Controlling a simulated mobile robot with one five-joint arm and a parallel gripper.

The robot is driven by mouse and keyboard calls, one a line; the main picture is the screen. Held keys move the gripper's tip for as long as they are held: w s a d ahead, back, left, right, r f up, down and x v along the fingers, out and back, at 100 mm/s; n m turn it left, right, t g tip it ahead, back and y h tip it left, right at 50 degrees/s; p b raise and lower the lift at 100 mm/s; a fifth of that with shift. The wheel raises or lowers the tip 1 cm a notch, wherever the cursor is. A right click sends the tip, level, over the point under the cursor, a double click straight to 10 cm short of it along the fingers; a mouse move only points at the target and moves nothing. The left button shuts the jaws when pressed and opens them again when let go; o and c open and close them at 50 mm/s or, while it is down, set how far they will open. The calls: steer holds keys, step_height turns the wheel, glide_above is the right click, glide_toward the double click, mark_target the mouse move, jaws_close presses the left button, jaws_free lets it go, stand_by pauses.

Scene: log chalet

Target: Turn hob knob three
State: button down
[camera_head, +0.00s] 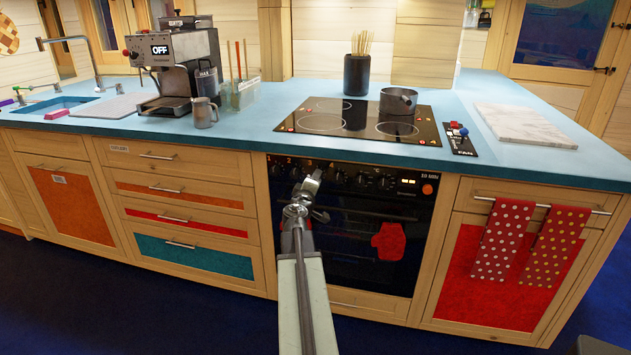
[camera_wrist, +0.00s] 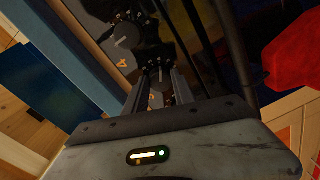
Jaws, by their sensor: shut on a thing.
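The oven front under the black hob (camera_head: 440,125) carries a row of round knobs with small numbers above them. My gripper (camera_head: 310,180) reaches to this row near the number 3 and covers the knob there in the head view. In the wrist view my gripper (camera_wrist: 158,85) has its two fingers on either side of a dark knob (camera_wrist: 160,80) and is shut on it. Another knob (camera_wrist: 127,38) with a grey pointer shows beyond it. The knob's setting is hard to read.
More knobs (camera_head: 384,183) run to the right. A red oven mitt (camera_head: 389,241) hangs on the oven front. Dotted towels (camera_head: 503,240) hang at the right. The floor in front is clear.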

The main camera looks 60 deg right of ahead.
steer(key=m, duration=0.5)
steer(key=shift+f, duration=0.15)
steer(key=m+b, duration=0.1)
steer(key=m, duration=0.5)
steer(key=shift+w+a, duration=0.1)
stand_by(0.5)
steer(key=c, duration=1)
jaws_free()
steer(key=shift+c, duration=0.2)
